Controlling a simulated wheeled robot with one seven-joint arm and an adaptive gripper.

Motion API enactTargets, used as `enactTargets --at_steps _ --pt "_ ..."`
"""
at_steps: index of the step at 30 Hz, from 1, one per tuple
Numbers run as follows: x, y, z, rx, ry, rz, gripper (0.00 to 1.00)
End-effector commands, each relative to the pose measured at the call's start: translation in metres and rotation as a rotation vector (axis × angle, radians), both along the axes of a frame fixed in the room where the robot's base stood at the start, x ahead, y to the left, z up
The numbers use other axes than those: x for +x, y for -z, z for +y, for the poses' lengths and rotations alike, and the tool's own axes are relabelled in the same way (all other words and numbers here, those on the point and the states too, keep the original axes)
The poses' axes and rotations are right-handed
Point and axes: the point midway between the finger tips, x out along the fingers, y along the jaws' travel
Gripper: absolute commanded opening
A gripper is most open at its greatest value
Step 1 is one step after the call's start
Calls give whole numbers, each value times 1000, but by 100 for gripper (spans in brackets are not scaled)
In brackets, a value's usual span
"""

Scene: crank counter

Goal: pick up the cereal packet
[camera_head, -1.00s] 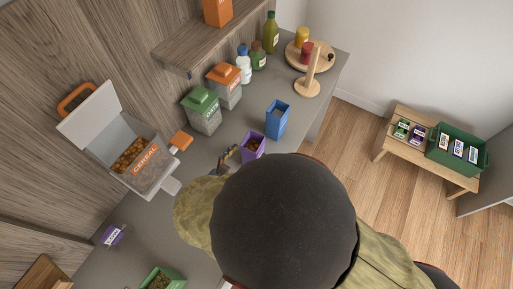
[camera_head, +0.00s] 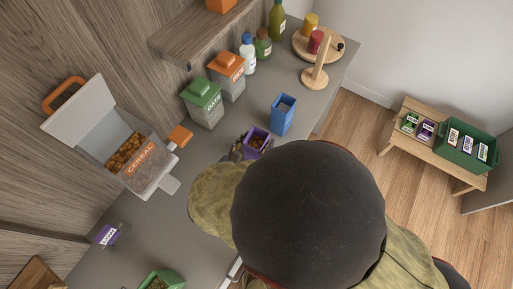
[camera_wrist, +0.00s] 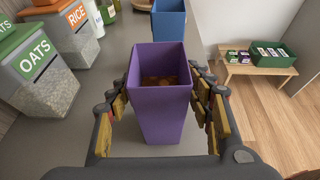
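The cereal packet appears to be the tall purple open-topped packet (camera_head: 254,144) on the grey counter. In the wrist view this purple packet (camera_wrist: 161,108) stands upright with brown pieces inside, and no label shows. My gripper (camera_wrist: 162,100) is open, with its yellow-padded fingers on the left and right of the packet. A gap shows on the left; contact on the right is hard to tell. In the head view my gripper is mostly hidden behind my arm. A grey bin labelled CEREAL (camera_head: 140,165), lid raised, holds similar brown pieces at the left.
A blue packet (camera_head: 283,114) stands just beyond the purple one. OATS (camera_head: 204,104) and RICE (camera_head: 228,76) bins stand to the left. A wooden stand (camera_head: 316,76) and bottles are farther back. A green open packet (camera_head: 161,279) is at the near edge.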

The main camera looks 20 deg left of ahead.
Motion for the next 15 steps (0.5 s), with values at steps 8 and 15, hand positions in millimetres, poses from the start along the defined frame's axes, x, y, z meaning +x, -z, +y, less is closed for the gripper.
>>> enactTargets --at_steps 8,15 --pt "0 0 0 0 0 0 34" --pt "0 0 0 0 0 0 20"
